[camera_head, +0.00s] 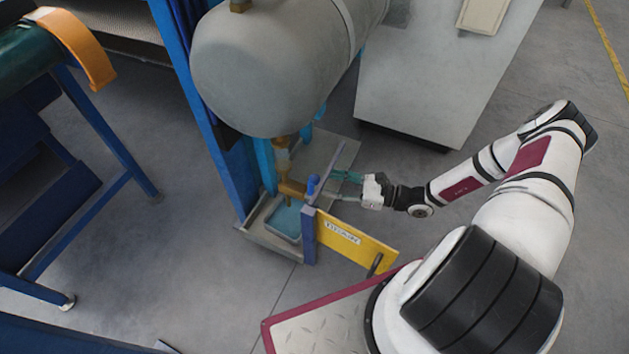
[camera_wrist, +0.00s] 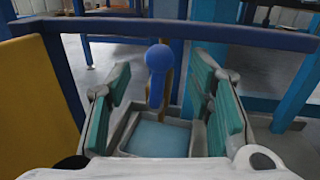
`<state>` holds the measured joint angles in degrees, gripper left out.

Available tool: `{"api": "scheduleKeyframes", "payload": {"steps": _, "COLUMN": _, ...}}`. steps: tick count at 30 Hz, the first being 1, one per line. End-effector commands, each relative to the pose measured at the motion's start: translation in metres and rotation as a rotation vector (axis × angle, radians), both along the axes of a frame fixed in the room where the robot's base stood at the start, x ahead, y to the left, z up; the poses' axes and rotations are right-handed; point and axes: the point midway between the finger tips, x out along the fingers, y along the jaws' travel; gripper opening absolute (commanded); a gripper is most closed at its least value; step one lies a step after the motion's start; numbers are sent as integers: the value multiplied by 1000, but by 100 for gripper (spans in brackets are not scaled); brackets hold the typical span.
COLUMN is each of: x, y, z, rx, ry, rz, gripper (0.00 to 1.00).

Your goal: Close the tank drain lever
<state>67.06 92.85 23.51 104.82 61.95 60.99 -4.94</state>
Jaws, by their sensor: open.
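The tank drain lever (camera_wrist: 158,62) has a blue rounded handle; in the wrist view it stands upright between my open fingers, with clear space on both sides. In the head view the lever (camera_head: 313,184) shows as a small blue knob at the brass drain pipe (camera_head: 291,187) below the grey tank (camera_head: 270,70). My gripper (camera_head: 345,187) reaches in from the right, just beside the lever. In the wrist view my gripper (camera_wrist: 160,115) is open, its teal finger pads apart and empty. Whether a pad touches the lever cannot be told.
A blue water basin (camera_head: 284,222) sits under the pipe. A yellow labelled gate (camera_head: 352,241) with a blue post stands in front. A blue-grey rail (camera_wrist: 230,34) crosses above the fingers. A large grey cabinet (camera_head: 440,75) stands behind my arm.

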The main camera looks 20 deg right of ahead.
Motion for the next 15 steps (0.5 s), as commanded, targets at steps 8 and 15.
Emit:
{"api": "scheduleKeyframes", "payload": {"steps": 8, "x": 25, "y": 36, "z": -1, "rx": 1, "ry": 0, "rz": 0, "gripper": 48}}
{"api": "scheduleKeyframes", "payload": {"steps": 15, "x": 33, "y": 46, "z": 0, "rx": 0, "ry": 0, "rz": 0, "gripper": 48}}
